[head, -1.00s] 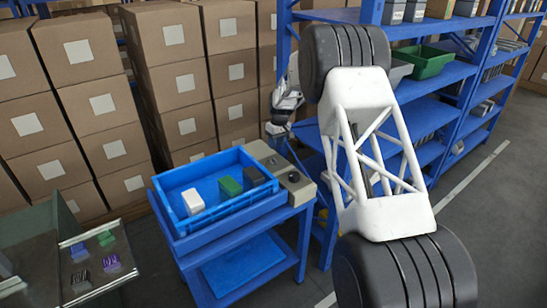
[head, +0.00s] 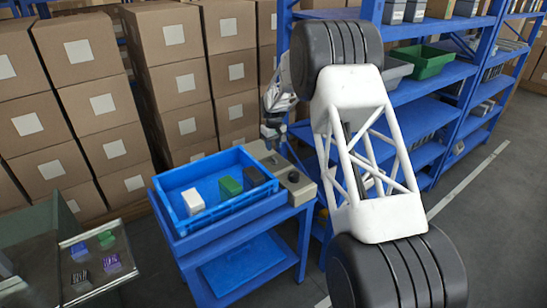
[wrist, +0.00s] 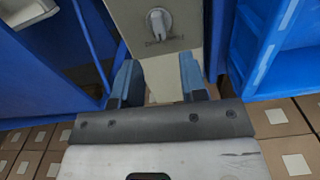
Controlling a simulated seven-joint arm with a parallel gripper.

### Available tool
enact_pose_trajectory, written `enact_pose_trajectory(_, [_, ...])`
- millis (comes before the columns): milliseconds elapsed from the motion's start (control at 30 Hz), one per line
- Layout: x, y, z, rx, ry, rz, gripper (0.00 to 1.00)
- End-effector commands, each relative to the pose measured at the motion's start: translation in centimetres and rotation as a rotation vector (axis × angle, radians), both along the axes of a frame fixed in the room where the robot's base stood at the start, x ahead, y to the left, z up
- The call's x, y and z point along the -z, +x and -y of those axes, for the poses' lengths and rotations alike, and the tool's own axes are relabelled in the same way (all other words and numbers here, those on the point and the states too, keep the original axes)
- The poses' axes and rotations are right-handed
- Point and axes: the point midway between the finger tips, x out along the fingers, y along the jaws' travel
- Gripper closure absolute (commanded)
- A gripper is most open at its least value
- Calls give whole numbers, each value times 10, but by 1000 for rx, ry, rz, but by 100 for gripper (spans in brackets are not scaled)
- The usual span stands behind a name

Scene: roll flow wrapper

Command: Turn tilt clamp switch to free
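A grey rotary switch (wrist: 158,22) sits on a beige control panel (wrist: 190,15) at the top middle of the wrist view. Its raised handle stands roughly upright in that view, and the marking beside it is too small to read. My gripper (wrist: 160,82) has its two blue fingers spread apart, with nothing between them but the panel behind; the switch is beyond the fingertips, untouched. In the head view my gripper (head: 272,132) is over the far end of the beige control box (head: 275,160). A dark knob (head: 293,176) shows on the box's near end.
A blue tray (head: 235,207) holding white, green and dark blocks stands on a blue cart beside the box. Blue shelving (head: 415,105) is close on the right. Stacked cartons (head: 180,85) stand behind. A glass-sided machine (head: 35,245) is at lower left.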

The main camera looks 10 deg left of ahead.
Motion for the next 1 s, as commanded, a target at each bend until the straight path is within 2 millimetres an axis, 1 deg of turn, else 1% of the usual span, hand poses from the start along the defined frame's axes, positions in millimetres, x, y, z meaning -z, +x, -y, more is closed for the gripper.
enact_pose_trajectory(33, [6, 0, 0, 0, -1, -2, 61])
enact_pose_trajectory(300, [38, -1, 0, 0, -1, -3, 61])
enact_pose_trajectory(500, [56, 0, 0, 0, 0, 0, 61])
enact_pose_trajectory(700, [64, 0, 0, 0, 1, -1, 61])
enact_pose_trajectory(967, [64, 0, 0, 0, 1, -1, 61])
enact_pose_trajectory(1000, [64, 0, 0, 0, 0, -1, 67])
